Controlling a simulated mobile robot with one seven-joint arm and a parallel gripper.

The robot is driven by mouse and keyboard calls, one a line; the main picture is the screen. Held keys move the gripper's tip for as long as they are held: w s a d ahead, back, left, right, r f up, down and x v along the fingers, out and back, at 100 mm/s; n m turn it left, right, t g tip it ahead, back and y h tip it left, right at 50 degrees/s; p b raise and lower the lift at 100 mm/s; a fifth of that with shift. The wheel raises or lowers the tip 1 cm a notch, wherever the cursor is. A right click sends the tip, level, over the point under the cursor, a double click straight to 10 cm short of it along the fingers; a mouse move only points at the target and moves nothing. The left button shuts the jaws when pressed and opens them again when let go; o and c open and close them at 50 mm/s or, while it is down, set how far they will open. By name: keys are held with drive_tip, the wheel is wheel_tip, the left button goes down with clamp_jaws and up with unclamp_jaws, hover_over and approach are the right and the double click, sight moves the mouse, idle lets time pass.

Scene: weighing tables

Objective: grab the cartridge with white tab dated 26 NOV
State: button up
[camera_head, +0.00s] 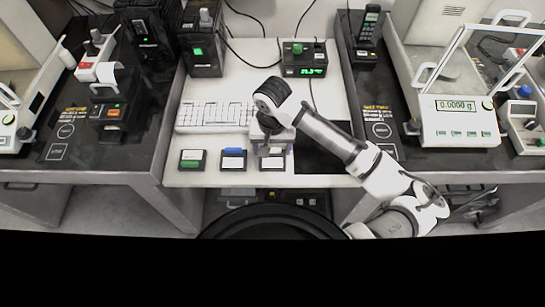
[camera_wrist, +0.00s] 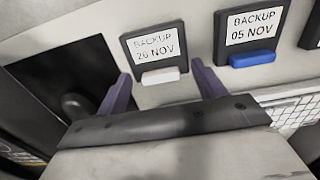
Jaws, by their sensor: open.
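The cartridge with the white tab (camera_wrist: 155,47) is a flat black case labelled BACKUP 26 NOV. In the wrist view it lies at upper middle, its tab facing my gripper. In the head view this cartridge (camera_head: 273,166) is the rightmost of three on the white table. My gripper (camera_wrist: 160,73) is open and empty, with one purple finger on each side of the tab end. In the head view my gripper (camera_head: 267,150) points down just behind the cartridge. I cannot tell its exact height above the table.
The cartridge with the blue tab (camera_wrist: 252,37), labelled 05 NOV, lies close beside it. The green-tabbed cartridge (camera_head: 192,159) is farther left. A white keyboard (camera_head: 214,116) is behind the row. A dark mat (camera_head: 318,150) lies to the right.

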drive_tip(key=shift+c, duration=0.4)
drive_tip(key=c, duration=1)
